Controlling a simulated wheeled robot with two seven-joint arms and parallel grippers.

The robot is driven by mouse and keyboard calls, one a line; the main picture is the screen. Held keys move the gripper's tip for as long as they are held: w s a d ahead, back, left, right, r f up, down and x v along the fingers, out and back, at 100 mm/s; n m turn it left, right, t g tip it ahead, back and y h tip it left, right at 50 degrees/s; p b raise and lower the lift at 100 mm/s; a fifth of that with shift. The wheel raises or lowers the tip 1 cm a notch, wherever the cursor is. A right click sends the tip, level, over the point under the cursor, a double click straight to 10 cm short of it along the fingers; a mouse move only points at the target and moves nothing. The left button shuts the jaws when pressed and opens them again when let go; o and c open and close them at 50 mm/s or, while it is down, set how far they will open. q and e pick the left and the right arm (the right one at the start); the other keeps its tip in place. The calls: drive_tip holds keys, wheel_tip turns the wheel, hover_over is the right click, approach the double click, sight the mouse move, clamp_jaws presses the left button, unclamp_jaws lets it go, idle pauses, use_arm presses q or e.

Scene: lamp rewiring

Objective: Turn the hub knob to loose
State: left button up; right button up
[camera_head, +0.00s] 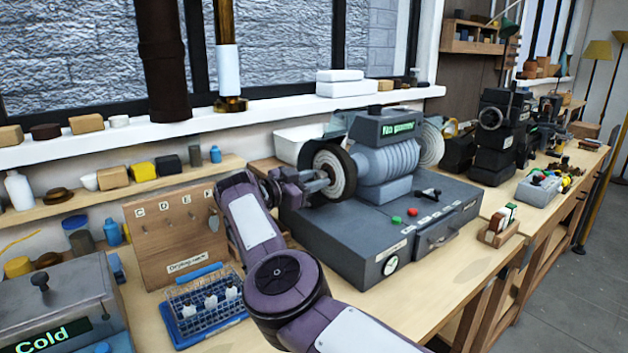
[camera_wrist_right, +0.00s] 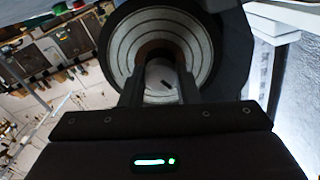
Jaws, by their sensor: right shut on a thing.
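A grey bench machine (camera_head: 385,215) with a ribbed motor housing stands on the table in the head view. On its left end is a round wheel (camera_head: 344,166) with pale concentric rings and a dark rim. My right gripper (camera_head: 320,182) reaches the wheel's centre from the left. In the right wrist view the hub knob (camera_wrist_right: 160,80), grey with a dark mark, sits between the two fingers at the middle of the wheel (camera_wrist_right: 188,28). The right gripper is shut on it. In the head view the gripper hides the knob. My left gripper is not in view.
A pegboard (camera_head: 165,235) with lettered hooks and a blue rack (camera_head: 205,310) of small items stand left of my right arm. A display (camera_head: 398,127) on the machine seems to read "No power". A small wooden holder (camera_head: 500,233) sits to its right. Bare tabletop lies in front.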

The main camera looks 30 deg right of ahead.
drive_tip(key=o, duration=1)
drive_tip(key=shift+d, duration=0.15)
drive_tip(key=a, duration=0.2)
drive_tip(key=a+b, duration=0.1)
drive_tip(key=a, duration=0.2)
drive_tip(key=a+b, duration=0.1)
drive_tip(key=a, duration=0.2)
drive_tip(key=shift+s, duration=0.3)
